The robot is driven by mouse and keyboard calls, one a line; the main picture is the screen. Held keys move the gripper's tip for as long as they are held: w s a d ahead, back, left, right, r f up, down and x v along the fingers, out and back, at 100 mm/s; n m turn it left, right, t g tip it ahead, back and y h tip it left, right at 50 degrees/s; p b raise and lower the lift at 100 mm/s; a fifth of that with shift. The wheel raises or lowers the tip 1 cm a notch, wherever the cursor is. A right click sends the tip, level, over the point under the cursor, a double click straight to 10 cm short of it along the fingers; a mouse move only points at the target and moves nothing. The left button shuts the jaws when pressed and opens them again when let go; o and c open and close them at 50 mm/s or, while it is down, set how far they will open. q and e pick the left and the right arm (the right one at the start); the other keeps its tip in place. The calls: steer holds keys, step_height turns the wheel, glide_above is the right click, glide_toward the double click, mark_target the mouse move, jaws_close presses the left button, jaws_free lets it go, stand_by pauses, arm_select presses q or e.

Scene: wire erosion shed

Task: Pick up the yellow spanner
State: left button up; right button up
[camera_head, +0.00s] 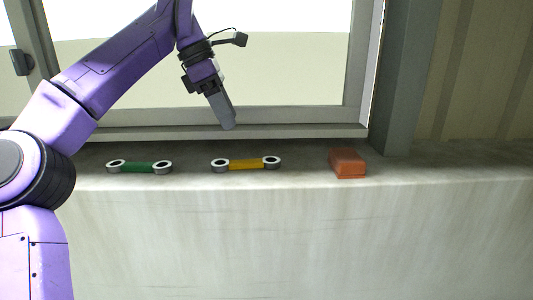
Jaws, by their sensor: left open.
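The yellow spanner (246,164) lies flat on the pale ledge (300,176), with a grey ring at each end. My left arm comes in from the left and reaches over the ledge. My left gripper (228,124) points down above and slightly left of the middle of the yellow spanner, apart from it. It is open and holds nothing; its fingers overlap from this angle, so the gap between them does not show. My right gripper is not in view.
A green spanner (147,168) lies left of the yellow one on the same ledge. An orange-red block (348,163) sits to the right. A grey window frame (300,131) runs behind the ledge, with a grey post (405,80) at the right.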

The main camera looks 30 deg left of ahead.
mark_target(247, 161)
arm_select(q)
steer(key=f, duration=0.1)
steer(key=d+f+b, duration=0.1)
steer(key=f, duration=0.1)
steer(key=s+d+f, duration=0.1)
steer(key=shift+f+b, duration=0.2)
steer(key=shift+b, duration=0.15)
steer(key=w+f, duration=0.1)
steer(key=w+d+f, duration=0.1)
steer(key=f, duration=0.1)
steer(key=w+f, duration=0.1)
steer(key=f, duration=0.1)
steer(key=shift+d+f, duration=0.1)
steer(key=shift+d, duration=0.1)
steer(key=shift+s+r, duration=0.2)
steer(key=shift+s, duration=0.35)
steer(key=c, duration=0.5)
jaws_close()
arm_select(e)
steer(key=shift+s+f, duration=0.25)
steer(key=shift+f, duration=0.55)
